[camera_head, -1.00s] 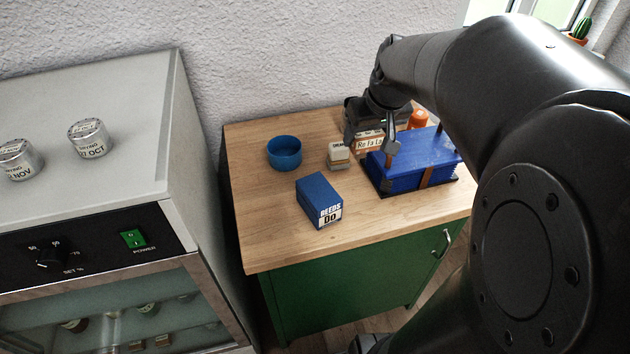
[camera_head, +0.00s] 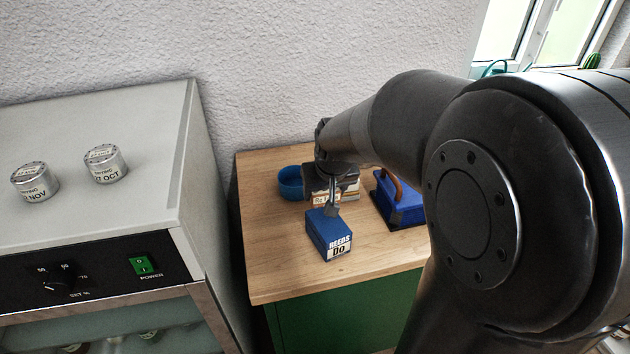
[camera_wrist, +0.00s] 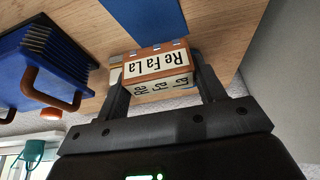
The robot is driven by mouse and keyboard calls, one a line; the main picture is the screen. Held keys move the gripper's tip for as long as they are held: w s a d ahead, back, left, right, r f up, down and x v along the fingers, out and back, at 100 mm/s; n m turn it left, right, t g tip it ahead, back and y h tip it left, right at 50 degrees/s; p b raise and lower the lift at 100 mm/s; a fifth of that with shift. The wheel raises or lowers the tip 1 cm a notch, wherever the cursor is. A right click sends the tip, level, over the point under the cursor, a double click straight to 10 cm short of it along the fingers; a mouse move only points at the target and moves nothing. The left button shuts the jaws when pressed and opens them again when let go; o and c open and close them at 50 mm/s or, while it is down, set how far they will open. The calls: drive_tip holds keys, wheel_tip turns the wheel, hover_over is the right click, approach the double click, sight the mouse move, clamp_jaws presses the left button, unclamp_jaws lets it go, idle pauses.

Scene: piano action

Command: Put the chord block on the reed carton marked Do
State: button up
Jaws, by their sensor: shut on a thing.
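The chord block is a small tan and white block lettered "Re Fa La" (camera_wrist: 155,65). In the wrist view it sits between the two fingers of my gripper (camera_wrist: 155,58), which is shut on it. In the head view the block (camera_head: 322,197) shows partly behind a finger of my gripper (camera_head: 333,204), just behind the reed carton. The carton is a blue box marked "REEDS DO" (camera_head: 328,234) on the wooden top. Its blue surface (camera_wrist: 148,15) shows beyond the block in the wrist view. I cannot tell the gap between block and carton.
A blue bellows-like box with a brown handle (camera_head: 399,207) stands right of the carton; it also shows in the wrist view (camera_wrist: 45,60). A blue bowl (camera_head: 291,183) is at the back left. The wooden top (camera_head: 275,265) is clear left of and before the carton.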

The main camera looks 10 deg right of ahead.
sight(325, 200)
drive_tip(key=shift+f, duration=1.6)
drive_tip(key=shift+f, duration=0.15)
drive_tip(key=o, duration=1)
drive_tip(key=shift+s+r, duration=0.1)
drive_tip(key=shift+r, duration=0.3)
drive_tip(key=v, duration=1.1)
drive_tip(key=s+a+r+t, duration=0.1)
drive_tip(key=s, duration=1.4)
drive_tip(key=shift+s+a+r, duration=0.2)
drive_tip(key=shift+s+r, duration=0.15)
drive_tip(key=shift+r, duration=0.05)
